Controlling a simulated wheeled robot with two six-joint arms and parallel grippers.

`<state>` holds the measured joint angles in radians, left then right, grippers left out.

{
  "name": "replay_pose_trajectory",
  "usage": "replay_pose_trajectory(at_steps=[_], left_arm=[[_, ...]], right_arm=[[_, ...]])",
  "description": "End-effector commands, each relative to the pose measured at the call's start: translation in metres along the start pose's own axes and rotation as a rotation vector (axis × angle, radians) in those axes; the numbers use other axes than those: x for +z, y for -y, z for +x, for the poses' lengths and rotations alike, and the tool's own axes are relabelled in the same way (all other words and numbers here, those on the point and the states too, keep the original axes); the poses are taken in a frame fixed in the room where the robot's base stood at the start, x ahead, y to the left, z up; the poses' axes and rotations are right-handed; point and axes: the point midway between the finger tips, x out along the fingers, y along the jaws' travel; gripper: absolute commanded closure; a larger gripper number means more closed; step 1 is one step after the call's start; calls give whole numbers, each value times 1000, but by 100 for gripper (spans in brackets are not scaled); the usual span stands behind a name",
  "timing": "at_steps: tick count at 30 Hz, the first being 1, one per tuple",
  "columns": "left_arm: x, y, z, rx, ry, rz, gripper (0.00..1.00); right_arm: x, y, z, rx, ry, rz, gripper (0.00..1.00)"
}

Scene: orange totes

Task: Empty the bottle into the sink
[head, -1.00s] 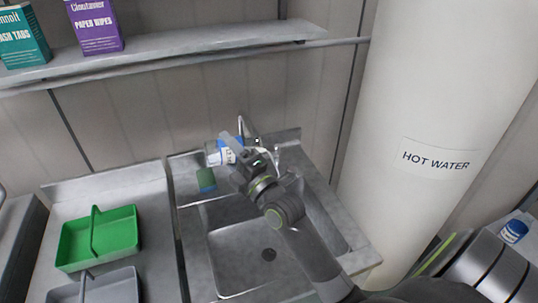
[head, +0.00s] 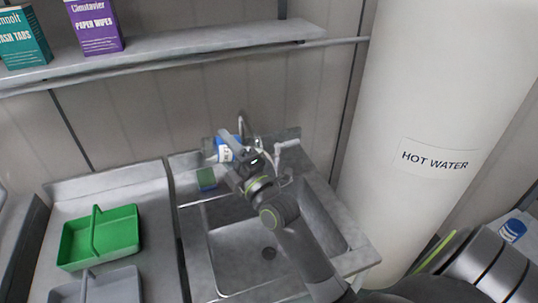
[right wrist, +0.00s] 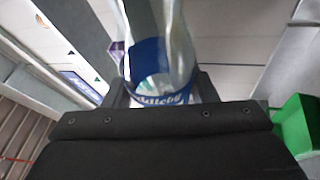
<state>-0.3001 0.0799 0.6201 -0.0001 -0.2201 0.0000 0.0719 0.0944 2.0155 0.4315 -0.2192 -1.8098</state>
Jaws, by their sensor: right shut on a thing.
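The bottle (head: 224,151), with a blue and white label, is in the jaws of my right gripper (head: 237,150) at the back of the sink. Its clear body and label also show in the right wrist view (right wrist: 160,88), between the fingers. It looks tilted in the head view, but its opening is hard to make out. The steel sink (head: 238,236) has an open basin with a dark drain (head: 269,253). No liquid stream is visible. My right forearm crosses the basin's right part. My left gripper is not in view.
A faucet (head: 286,146) stands behind the basin. A green and blue sponge (head: 206,179) lies on the sink's back left ledge. A green caddy (head: 100,238) and a grey one (head: 98,288) sit left. A white hot water tank (head: 432,110) stands right, a shelf (head: 170,55) above.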

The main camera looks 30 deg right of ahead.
Motion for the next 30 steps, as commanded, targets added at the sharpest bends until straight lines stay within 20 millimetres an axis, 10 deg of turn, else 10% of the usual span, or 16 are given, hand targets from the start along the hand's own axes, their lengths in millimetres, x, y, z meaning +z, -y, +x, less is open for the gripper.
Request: replay_pose_trajectory(at_steps=[30], left_arm=[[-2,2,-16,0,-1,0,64]], right_arm=[[4,-11,2,45,34,109,72]])
